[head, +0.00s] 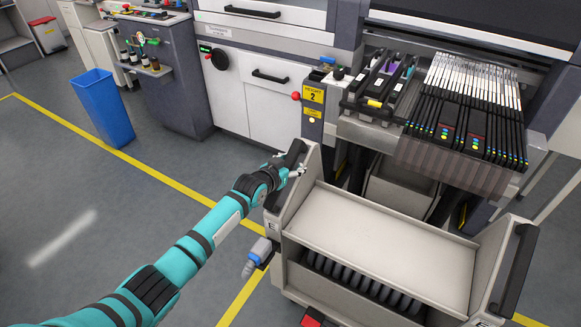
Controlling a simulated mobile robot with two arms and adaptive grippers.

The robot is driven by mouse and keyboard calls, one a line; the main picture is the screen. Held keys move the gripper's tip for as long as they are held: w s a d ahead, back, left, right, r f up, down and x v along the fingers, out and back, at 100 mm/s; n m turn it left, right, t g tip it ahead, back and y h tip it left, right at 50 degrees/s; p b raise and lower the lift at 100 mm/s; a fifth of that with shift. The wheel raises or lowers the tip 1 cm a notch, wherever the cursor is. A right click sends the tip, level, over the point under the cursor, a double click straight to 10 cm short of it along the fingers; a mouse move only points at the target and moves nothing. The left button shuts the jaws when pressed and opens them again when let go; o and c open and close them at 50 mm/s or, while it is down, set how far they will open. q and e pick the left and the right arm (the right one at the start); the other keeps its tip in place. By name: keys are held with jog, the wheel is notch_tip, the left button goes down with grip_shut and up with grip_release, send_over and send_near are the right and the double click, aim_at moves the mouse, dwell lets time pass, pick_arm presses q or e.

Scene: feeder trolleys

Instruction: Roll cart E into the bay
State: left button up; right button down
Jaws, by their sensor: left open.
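Cart E (375,245) is a light grey trolley with a flat top, a row of dark rolls or reels in its open front, and a letter E on its left side. It stands in front of the machine bay (398,190), a gap under the feeder bank, slightly apart or partly at its mouth; the exact overlap is hard to tell. It has a dark handle (516,270) at the right and another (292,152) at the left. My left gripper (297,172) is open at the left handle; whether the handle lies between its fingers is unclear. My right gripper is out of view.
Feeders (470,95) fill the machine's slots above the bay. A post with a yellow label (313,97) stands left of the bay. A blue bin (103,108) stands further left. Yellow floor lines (160,172) cross the grey floor, which is clear at the left.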

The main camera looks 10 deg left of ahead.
pick_arm(q)
jog(key=shift+o, duration=0.5)
jog(key=shift+a+f, duration=0.15)
jog(key=shift+f, duration=0.15)
jog(key=shift+s, duration=0.1)
jog(key=shift+s, duration=0.15)
notch_tip(320, 180, up, 4)
jog(key=r, duration=0.1)
send_over(271, 198)
jog(key=shift+f, duration=0.25)
